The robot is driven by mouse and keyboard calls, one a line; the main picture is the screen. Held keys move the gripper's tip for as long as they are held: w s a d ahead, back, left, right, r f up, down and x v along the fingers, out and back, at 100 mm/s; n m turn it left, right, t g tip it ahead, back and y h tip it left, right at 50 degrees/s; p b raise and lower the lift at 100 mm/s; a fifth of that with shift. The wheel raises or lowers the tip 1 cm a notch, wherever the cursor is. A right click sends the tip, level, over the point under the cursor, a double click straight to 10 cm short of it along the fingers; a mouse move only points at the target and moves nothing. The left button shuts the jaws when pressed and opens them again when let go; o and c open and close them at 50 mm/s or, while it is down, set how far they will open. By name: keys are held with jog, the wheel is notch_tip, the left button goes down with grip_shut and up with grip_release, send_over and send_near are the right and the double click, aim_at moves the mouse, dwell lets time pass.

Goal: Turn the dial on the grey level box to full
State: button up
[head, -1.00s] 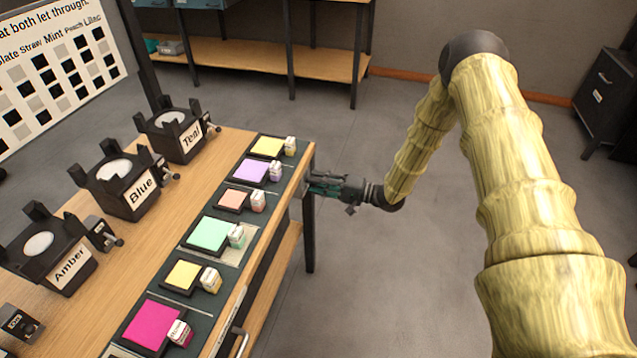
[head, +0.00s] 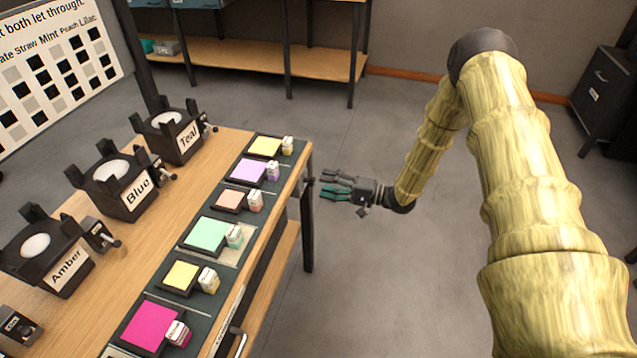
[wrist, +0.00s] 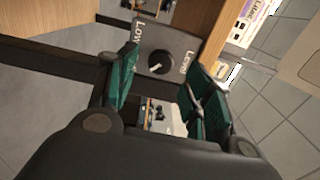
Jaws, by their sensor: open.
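In the wrist view, the grey level box (wrist: 178,42) shows its face with a round black dial (wrist: 160,62). A light pointer mark on the dial points toward the lower left of the picture. "Low" and "Level" lettering is on the face, partly cut or covered. My gripper (wrist: 162,72) is open and empty, its two green fingers on either side of the dial in this picture. In the head view my gripper (head: 326,186) stands in the air just right of the table edge, apart from it. I cannot make out the box's dial there.
The wooden table (head: 225,150) carries coloured filter swatches with small labelled blocks along its right edge, and black lamps labelled Amber, Blue and Teal. A pale part (wrist: 160,118) shows between the fingers. Open floor (head: 350,265) lies right of the table.

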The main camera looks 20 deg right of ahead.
jog(key=v, duration=0.8)
jog(key=shift+a, duration=0.15)
jog(key=s+a+f+n+g+h+p, duration=0.2)
jog(key=s+a+f+h+p, duration=0.4)
jog(key=s+a+f+h, duration=0.55)
jog(key=s+r+n+g+h+p, duration=0.1)
jog(key=s+g, duration=0.3)
jog(key=s, duration=1.1)
jog(key=s+d+r+n+g+h+p, duration=0.1)
jog(key=s+n+g+h+p, duration=0.1)
jog(key=s, duration=1.3)
jog(key=shift+d+r+n+g, duration=0.15)
jog(key=shift+r+n+g, duration=0.15)
jog(key=shift+n+g, duration=0.6)
